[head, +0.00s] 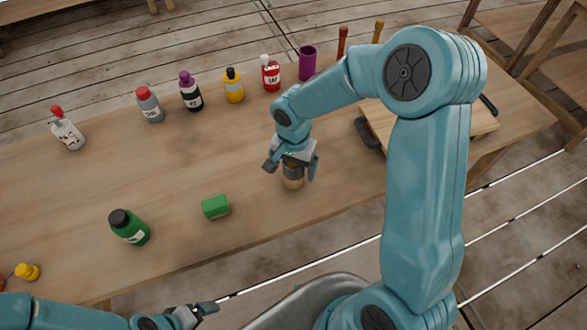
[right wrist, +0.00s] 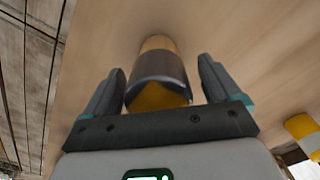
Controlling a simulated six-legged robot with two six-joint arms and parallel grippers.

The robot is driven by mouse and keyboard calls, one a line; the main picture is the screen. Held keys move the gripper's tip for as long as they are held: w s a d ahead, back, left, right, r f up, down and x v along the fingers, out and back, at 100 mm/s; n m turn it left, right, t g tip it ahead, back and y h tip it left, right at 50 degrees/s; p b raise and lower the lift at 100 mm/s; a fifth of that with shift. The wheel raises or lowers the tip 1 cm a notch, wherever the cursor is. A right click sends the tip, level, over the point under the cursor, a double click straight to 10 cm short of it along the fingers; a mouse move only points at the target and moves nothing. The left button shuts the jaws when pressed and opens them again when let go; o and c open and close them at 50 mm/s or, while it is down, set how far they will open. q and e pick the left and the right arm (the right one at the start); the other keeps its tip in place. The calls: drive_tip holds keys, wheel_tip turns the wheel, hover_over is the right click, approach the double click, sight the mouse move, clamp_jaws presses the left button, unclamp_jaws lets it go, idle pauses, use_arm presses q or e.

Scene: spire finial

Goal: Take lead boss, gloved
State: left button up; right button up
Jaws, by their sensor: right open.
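A short upright cylinder (head: 293,182) stands on the wooden table near its front edge; it has a tan body and a dark grey band. In the right wrist view the cylinder (right wrist: 158,80) shows a yellowish top end. I cannot tell for sure whether it is the lead boss. My right gripper (head: 291,171) is open and points down over it. In the right wrist view its fingers (right wrist: 162,68) stand on either side of the cylinder, with gaps showing. My left gripper (head: 203,309) is low in the head view, off the table's front edge; its jaw state is unclear. No glove is visible.
A green block (head: 215,207) and a green bottle (head: 129,227) stand to the left on the table (head: 80,190). Several bottles line the back, including a red one (head: 271,74), beside a purple cup (head: 307,63). A wooden board (head: 382,125) lies right, partly behind my right arm.

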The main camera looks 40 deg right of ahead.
drive_tip(key=shift+s, duration=0.15)
drive_tip(key=c, duration=1.2)
drive_tip(key=shift+c, duration=0.2)
